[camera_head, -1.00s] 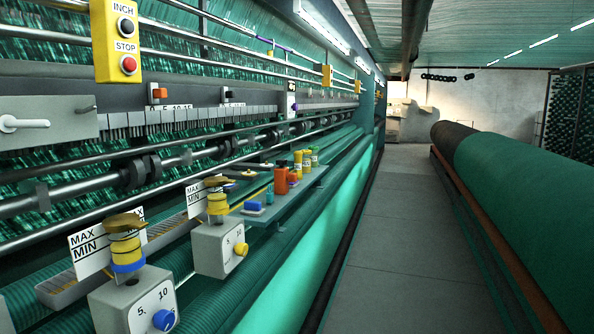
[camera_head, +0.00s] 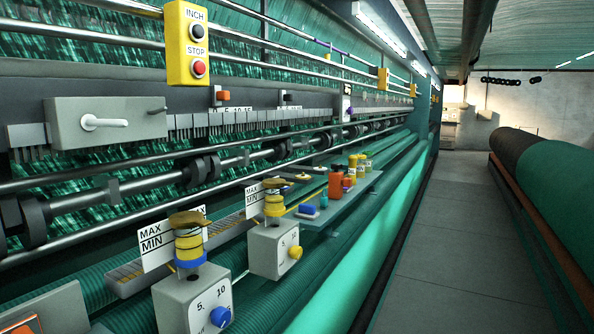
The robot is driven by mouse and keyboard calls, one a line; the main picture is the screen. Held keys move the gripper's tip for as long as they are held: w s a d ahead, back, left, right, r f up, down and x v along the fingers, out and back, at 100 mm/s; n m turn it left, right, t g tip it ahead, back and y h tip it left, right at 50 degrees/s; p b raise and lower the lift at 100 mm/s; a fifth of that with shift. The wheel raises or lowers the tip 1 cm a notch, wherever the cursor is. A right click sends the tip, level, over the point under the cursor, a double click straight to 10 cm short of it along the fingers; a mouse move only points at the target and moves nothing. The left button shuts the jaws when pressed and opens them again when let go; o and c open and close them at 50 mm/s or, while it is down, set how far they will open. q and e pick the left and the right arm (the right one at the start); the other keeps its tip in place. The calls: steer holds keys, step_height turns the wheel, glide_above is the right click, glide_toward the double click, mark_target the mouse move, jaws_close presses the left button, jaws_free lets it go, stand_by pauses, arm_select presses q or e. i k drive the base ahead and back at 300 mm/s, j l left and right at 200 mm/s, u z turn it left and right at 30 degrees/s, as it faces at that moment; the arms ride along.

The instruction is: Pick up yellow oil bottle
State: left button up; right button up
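A small shelf (camera_head: 325,210) on the machine's front holds a row of small containers. Among them are two yellow bottles side by side, one (camera_head: 352,166) nearer and one (camera_head: 361,164) just behind. They stand upright beside an orange container (camera_head: 336,182). They are too small to tell which is the oil bottle. Neither of my grippers is in view.
Two grey dial boxes, a nearer one (camera_head: 190,300) and a farther one (camera_head: 272,252), carry yellow tensioners in front of the shelf. A blue item (camera_head: 307,209) lies on the shelf. The grey aisle floor (camera_head: 445,230) is clear. Green netting rolls (camera_head: 563,185) line the right side.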

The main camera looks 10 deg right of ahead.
mark_target(353, 160)
steer(key=i+l+u, duration=0.15)
steer(key=u, duration=0.2)
steer(key=i+l+u, duration=0.1)
steer(key=l+u, duration=0.2)
steer(key=i+l+u, duration=0.1)
steer(key=l+u, duration=0.25)
